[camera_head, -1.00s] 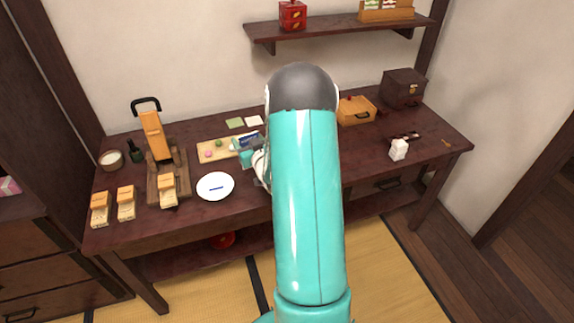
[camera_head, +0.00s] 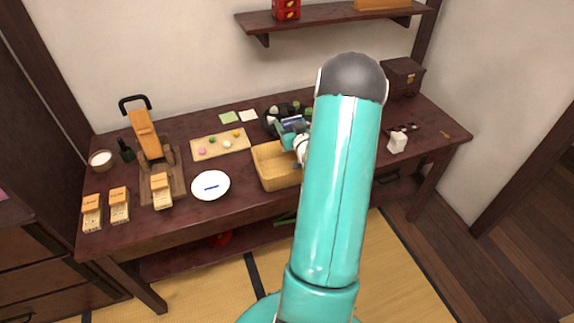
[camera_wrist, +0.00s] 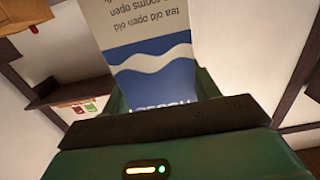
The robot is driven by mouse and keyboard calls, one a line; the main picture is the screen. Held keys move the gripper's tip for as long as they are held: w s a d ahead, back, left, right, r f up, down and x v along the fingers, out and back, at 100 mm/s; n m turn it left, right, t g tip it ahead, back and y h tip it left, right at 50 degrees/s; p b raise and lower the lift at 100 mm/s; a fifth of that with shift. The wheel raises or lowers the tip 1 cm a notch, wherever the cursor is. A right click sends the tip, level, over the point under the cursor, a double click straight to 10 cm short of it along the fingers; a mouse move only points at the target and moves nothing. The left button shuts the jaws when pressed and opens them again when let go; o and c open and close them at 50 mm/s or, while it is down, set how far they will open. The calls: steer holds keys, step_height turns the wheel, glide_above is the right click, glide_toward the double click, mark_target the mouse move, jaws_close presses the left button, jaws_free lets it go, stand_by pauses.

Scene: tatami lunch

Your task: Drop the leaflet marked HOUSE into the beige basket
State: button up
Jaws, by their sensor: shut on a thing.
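The beige basket (camera_head: 272,180) stands on the dark table, right of the white plate, its right side hidden behind my arm. My gripper (camera_head: 290,136) is over the back of the basket, partly hidden by my arm. It is shut on a leaflet, whose blue part (camera_head: 295,123) shows small in the head view. In the wrist view the leaflet (camera_wrist: 148,45) is white with a blue wavy band and upside-down print. Its large title is mostly cut off by my gripper, so I cannot read it fully.
A dark round tray (camera_head: 267,122) with small items lies behind the basket. A board with sweets (camera_head: 218,148) and a white plate (camera_head: 210,186) lie to the left. A wooden stand (camera_head: 150,150) and several labelled blocks are farther left.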

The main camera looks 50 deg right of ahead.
steer(key=shift+f, duration=0.85)
steer(key=o, duration=1)
steer(key=v, duration=1.3)
steer(key=shift+s+a, duration=0.1)
steer(key=shift+s, duration=0.3)
steer(key=shift+w+r, duration=0.1)
